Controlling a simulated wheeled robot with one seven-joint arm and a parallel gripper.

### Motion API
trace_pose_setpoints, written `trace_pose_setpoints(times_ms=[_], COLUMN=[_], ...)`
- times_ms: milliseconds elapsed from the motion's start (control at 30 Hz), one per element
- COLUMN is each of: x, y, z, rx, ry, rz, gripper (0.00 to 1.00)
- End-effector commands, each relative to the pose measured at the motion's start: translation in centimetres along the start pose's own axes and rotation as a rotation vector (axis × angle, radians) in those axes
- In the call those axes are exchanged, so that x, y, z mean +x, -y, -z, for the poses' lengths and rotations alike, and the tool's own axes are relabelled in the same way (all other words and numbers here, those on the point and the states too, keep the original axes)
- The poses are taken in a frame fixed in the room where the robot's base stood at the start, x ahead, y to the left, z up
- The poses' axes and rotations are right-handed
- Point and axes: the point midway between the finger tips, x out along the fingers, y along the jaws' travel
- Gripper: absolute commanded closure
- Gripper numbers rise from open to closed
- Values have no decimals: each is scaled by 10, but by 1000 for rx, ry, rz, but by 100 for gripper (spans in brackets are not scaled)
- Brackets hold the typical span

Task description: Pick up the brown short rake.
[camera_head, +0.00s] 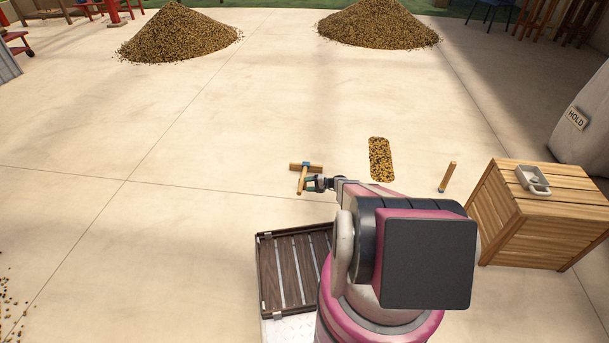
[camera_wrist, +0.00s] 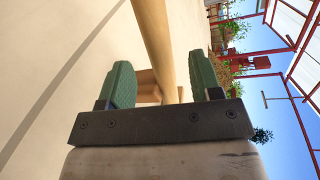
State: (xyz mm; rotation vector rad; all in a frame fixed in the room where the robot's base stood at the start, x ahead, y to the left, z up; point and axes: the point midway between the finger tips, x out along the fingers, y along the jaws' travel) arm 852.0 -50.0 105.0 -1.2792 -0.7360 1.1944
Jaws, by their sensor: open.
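The short rake (camera_head: 302,180) is light brown wood with a crossbar head, a short handle and a bluish piece at the joint. It is over the concrete floor in the middle of the head view; I cannot tell whether it touches the floor. My gripper (camera_head: 311,184) reaches it from the right, at the handle. In the wrist view the rake handle (camera_wrist: 155,42) runs between the two green finger pads of my gripper (camera_wrist: 162,78), which are apart. The rake's head shows partly behind the pads. Contact between pads and handle cannot be made out.
A patch of beans (camera_head: 381,158) lies right of the rake. A wooden stick with a blue end (camera_head: 447,177) is farther right, near a slatted wooden crate (camera_head: 535,225) with a grey scoop-like tray (camera_head: 533,181) on top. Bean piles (camera_head: 178,33) stand behind.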

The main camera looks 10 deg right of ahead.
Motion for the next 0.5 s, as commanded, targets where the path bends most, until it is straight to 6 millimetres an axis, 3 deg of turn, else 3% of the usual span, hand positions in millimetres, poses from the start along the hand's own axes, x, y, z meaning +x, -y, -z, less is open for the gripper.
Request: trace_pose_setpoints(times_ms=[300,500], x=[42,45], y=[-1,-1], z=[0,0], rx=[0,0], ry=[1,0], rz=[-1,0], gripper=[42,42])
